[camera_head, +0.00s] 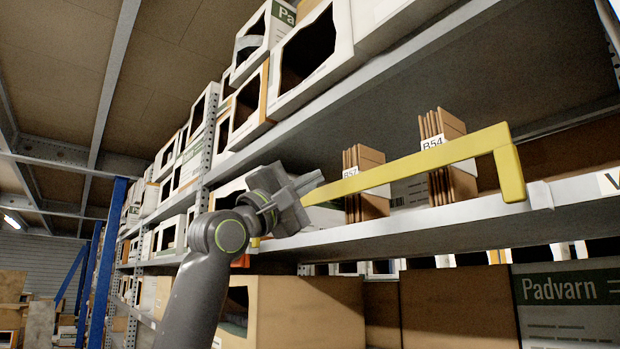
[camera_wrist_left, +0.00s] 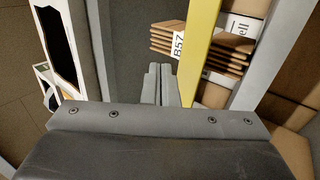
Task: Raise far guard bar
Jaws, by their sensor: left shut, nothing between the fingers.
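A yellow guard bar (camera_head: 410,165) runs along the front of a shelf, and its near end bends down to the shelf's edge. Its far part passes behind my left gripper, with a bit of yellow showing below the gripper. My left gripper (camera_head: 314,184) is shut and empty, its fingertips close to the bar's far part. In the left wrist view the closed fingers (camera_wrist_left: 161,84) are just left of the bar (camera_wrist_left: 202,50), which runs past them. I cannot tell whether they touch it. My right gripper is out of view.
Brown card bundles labelled B57 (camera_head: 366,185) and B54 (camera_head: 440,160) stand on the shelf (camera_head: 400,228) behind the bar. White boxes (camera_head: 312,52) fill the shelf above. Large cardboard boxes (camera_head: 300,312) sit below. A rack post (camera_head: 208,130) stands beyond my gripper.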

